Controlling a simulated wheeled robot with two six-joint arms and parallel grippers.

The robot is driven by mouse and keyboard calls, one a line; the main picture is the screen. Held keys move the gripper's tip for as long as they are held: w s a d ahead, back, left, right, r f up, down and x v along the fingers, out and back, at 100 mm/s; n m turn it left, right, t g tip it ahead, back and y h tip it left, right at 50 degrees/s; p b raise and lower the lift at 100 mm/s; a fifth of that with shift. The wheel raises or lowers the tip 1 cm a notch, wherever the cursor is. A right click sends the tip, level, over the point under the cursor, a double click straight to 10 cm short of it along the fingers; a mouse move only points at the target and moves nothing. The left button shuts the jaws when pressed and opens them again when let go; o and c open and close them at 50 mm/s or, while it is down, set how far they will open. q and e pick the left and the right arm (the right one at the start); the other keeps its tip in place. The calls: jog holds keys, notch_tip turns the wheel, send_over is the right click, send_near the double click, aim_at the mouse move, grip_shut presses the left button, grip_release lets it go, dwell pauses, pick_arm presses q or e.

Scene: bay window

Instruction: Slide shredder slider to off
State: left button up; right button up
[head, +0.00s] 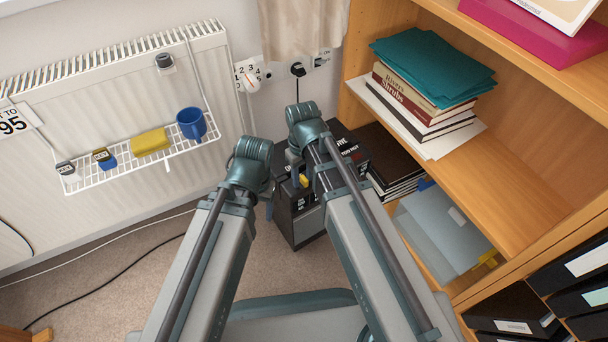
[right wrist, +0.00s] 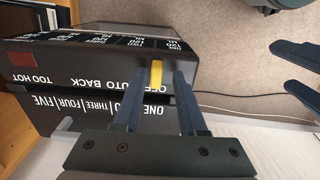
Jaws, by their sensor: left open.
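The shredder (head: 298,218) is a dark box on the carpet against the wall, partly hidden by my arms in the head view. In the right wrist view its black top (right wrist: 100,45) carries white lettering, including OFF, AUTO and BACK in a row. The yellow slider (right wrist: 155,73) stands up at this row; a bit of it shows in the head view (head: 303,181). My right gripper (right wrist: 158,76) is open, its two fingers on either side of the slider with gaps visible. My left gripper (right wrist: 296,76) is open and empty, off to the right in the right wrist view.
A bookshelf (head: 520,190) with books and folders stands close to the right. Cables cross the open carpet at lower left.

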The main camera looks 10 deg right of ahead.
aim_at(303, 179)
jog(key=shift+r, duration=0.15)
notch_tip(303, 179, up, 14)
jog(key=p, duration=1.4)
jog(key=shift+f, duration=0.2)
jog(key=shift+f, duration=0.1)
jog(key=s+m+h, duration=0.1)
jog(key=s, duration=0.9)
notch_tip(303, 179, up, 30)
jog(key=a+p, duration=0.1)
jog(key=p, duration=2.8)
jog(key=shift+w, duration=0.2)
jog(key=shift+f, duration=0.1)
